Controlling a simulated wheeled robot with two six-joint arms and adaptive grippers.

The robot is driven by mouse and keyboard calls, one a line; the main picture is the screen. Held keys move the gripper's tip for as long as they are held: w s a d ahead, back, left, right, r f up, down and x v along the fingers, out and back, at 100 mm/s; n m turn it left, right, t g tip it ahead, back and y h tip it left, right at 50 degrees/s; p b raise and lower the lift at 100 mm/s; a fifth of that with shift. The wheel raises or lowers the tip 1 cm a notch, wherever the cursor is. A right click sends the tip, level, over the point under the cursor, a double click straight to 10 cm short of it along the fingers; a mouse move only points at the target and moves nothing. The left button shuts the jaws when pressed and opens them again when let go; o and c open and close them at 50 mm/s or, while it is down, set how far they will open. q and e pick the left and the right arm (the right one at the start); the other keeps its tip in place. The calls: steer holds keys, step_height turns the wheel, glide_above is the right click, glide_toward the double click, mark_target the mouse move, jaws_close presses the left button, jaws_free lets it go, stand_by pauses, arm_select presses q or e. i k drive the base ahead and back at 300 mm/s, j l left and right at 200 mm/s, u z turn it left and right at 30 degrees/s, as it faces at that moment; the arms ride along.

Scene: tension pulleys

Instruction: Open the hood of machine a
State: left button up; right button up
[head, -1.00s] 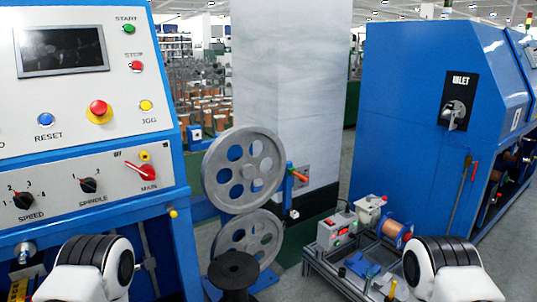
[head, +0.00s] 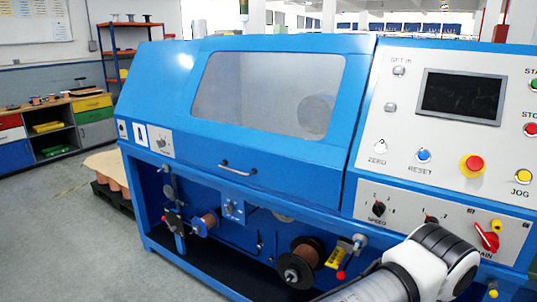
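A blue machine (head: 150,105) fills the middle of the head view. Its sloped blue hood (head: 285,170) has a large grey window (head: 268,92) and is down. A metal bar handle (head: 238,168) sits low on the hood's front. I cannot read a label that says which machine this is. A white and black part of one of my arms (head: 430,265) shows at the lower right, in front of the machine. Neither gripper is in view.
A control panel (head: 440,150) with a dark screen, buttons and knobs adjoins the hood on the right. Spools (head: 300,258) sit in the open bay below. Drawers (head: 92,108) and an orange shelf (head: 125,60) stand at the left. The grey floor (head: 60,220) at lower left is clear.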

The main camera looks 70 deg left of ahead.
mark_target(311, 171)
steer(key=u, duration=2.4)
